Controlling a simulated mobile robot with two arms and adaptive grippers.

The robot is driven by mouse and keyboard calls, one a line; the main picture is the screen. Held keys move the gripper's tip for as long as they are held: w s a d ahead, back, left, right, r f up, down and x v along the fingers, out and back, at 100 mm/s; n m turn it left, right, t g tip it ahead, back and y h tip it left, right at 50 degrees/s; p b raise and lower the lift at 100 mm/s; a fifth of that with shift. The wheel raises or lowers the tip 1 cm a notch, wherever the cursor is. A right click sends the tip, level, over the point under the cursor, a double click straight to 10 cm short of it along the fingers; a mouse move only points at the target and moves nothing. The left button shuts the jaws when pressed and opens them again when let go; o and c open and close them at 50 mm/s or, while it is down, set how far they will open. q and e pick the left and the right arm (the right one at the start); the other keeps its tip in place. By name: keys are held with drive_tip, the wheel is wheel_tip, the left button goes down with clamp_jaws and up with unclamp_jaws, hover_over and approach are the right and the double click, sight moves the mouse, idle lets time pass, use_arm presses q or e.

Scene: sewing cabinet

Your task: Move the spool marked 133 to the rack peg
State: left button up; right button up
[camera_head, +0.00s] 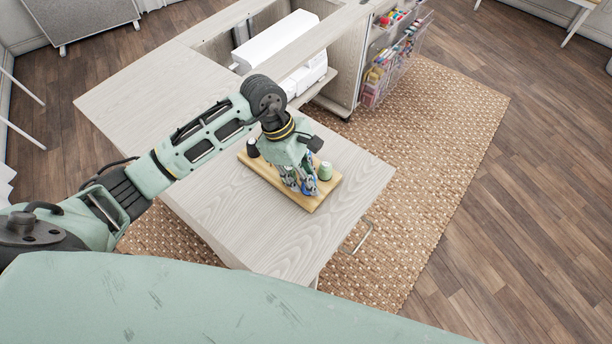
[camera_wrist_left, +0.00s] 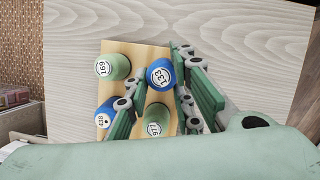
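The spool marked 133 (camera_wrist_left: 160,74) is blue with a white label and stands on the wooden rack board (camera_wrist_left: 138,49). In the left wrist view the two fingers of my left gripper (camera_wrist_left: 161,67) are apart, one on each side of this spool, with narrow gaps visible. In the head view my left gripper (camera_head: 298,187) points down over the rack board (camera_head: 311,205) and hides part of it and some spools. No bare peg can be made out. My right gripper is not in view.
Green spools 169 (camera_wrist_left: 112,67) and 177 (camera_wrist_left: 157,119) and blue spool 438 (camera_wrist_left: 106,114) stand close by on the board. A black spool (camera_head: 252,148) is at its far left end. The pale tabletop (camera_head: 240,215) around the board is clear. A white machine (camera_head: 278,38) stands behind.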

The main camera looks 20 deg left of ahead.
use_arm(q)
drive_tip(key=o, duration=0.5)
drive_tip(key=v, duration=1.2)
idle(0.3)
